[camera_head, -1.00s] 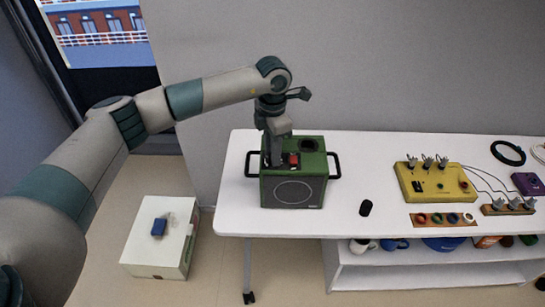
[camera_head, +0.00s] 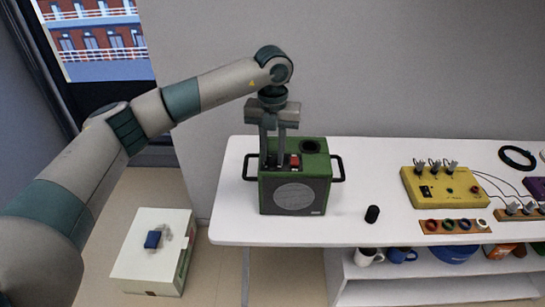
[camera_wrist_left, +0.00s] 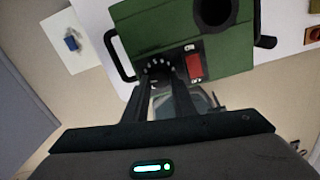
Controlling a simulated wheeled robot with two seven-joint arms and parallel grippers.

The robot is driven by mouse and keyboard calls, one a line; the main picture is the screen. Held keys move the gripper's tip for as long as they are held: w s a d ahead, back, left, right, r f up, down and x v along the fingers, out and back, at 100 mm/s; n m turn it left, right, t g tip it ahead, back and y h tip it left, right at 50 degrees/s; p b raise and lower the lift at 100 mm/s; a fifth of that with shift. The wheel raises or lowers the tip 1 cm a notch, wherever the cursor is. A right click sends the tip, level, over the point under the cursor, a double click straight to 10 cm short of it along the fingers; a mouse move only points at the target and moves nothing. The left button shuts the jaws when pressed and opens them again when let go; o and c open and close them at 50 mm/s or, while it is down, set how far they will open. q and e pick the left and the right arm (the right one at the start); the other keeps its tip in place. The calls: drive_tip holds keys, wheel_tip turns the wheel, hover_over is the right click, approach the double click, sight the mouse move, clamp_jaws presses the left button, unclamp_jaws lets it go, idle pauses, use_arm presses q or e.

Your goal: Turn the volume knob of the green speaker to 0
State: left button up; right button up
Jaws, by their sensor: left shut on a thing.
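The green speaker (camera_head: 314,171) stands upright on the left part of the white table, with a round grille on its front and black handles on its sides. My left gripper (camera_head: 272,164) points down at its top, left of a red switch (camera_head: 295,161). In the left wrist view the fingers (camera_wrist_left: 160,78) come down at a ring of white dial marks (camera_wrist_left: 158,65) on the speaker's top (camera_wrist_left: 172,25). The gripper is shut on the volume knob there; the fingers hide most of the knob, so its setting cannot be read. The right gripper is not in view.
A round dark opening (camera_head: 310,146) is in the speaker's top. A small black cylinder (camera_head: 372,214) stands to its right. A yellow box (camera_head: 440,187) with plugs and wires is further right. A white box (camera_head: 150,255) is on the floor at left. The table between speaker and yellow box is mostly clear.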

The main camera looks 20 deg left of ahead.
use_arm(q)
drive_tip(key=n+b, duration=0.1)
drive_tip(key=n, duration=0.1)
drive_tip(key=shift+n, duration=0.4)
drive_tip(key=n+b, duration=0.1)
drive_tip(key=n, duration=0.3)
drive_tip(key=shift+w+b, duration=0.1)
drive_tip(key=shift+b, duration=0.3)
drive_tip(key=shift+n+b, duration=0.4)
drive_tip(key=shift+n, duration=1.5)
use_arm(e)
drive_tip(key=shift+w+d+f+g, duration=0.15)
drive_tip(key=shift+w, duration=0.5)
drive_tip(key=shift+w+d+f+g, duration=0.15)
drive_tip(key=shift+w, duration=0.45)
use_arm(q)
drive_tip(key=o, duration=1)
drive_tip(key=shift+d, duration=0.1)
drive_tip(key=shift+o, duration=0.2)
drive_tip(key=shift+r, duration=0.15)
